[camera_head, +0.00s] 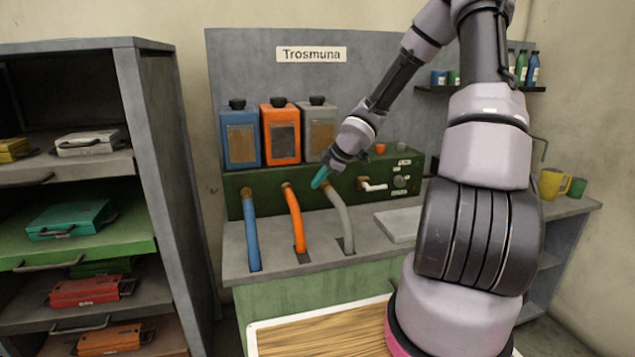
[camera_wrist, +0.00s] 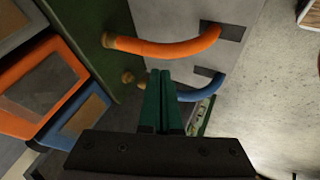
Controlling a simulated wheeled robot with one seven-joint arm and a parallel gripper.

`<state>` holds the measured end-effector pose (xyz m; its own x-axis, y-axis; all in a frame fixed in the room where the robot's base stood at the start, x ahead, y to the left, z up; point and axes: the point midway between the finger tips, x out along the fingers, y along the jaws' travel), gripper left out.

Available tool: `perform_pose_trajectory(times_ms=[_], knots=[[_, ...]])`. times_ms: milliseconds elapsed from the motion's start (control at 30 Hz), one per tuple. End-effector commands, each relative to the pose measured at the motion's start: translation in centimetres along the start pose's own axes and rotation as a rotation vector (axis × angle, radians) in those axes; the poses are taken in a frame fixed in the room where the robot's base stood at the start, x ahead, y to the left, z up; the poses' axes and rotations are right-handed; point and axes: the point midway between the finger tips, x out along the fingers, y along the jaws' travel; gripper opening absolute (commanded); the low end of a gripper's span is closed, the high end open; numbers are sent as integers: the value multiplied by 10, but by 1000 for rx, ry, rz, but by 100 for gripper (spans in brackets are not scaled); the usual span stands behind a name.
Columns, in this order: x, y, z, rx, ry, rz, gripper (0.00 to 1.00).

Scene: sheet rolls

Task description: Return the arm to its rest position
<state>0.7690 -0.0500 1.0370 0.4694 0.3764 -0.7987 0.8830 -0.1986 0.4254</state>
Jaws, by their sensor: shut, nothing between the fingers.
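My arm reaches from the lower right of the head view up and over toward the green machine. My gripper (camera_head: 321,178), with teal fingertips, is close to the top of the grey hose (camera_head: 340,215), near where it joins the machine's front. I cannot tell whether they touch. In the wrist view my gripper (camera_wrist: 164,80) is shut and its two green fingers lie together with nothing between them. Beyond them are the orange hose (camera_wrist: 165,47) and the blue hose (camera_wrist: 200,93). The grey hose does not show in the wrist view.
Blue (camera_head: 240,135), orange (camera_head: 281,133) and grey (camera_head: 317,130) canisters stand on the green machine (camera_head: 375,165). The orange hose (camera_head: 294,215) and blue hose (camera_head: 251,230) run down into the counter (camera_head: 300,252). A shelf rack (camera_head: 168,150) with cases stands left. A yellow mug (camera_head: 553,184) stands right.

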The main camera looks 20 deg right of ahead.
Motion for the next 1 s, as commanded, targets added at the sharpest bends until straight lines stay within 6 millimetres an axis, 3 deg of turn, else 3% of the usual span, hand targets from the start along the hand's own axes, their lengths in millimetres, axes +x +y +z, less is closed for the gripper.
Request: perform_pose_trajectory(times_ms=[200, 367, 667, 867, 1000], knots=[[-6, 1, 1, 17, -34, 3, 0], [-42, 7, 8, 129, -183, 36, 0], [-167, 5, 2, 554, -448, 231, 0], [-249, -20, -24, 901, -457, 369, 0], [-298, -51, -48, 1161, -381, 421, 0]])
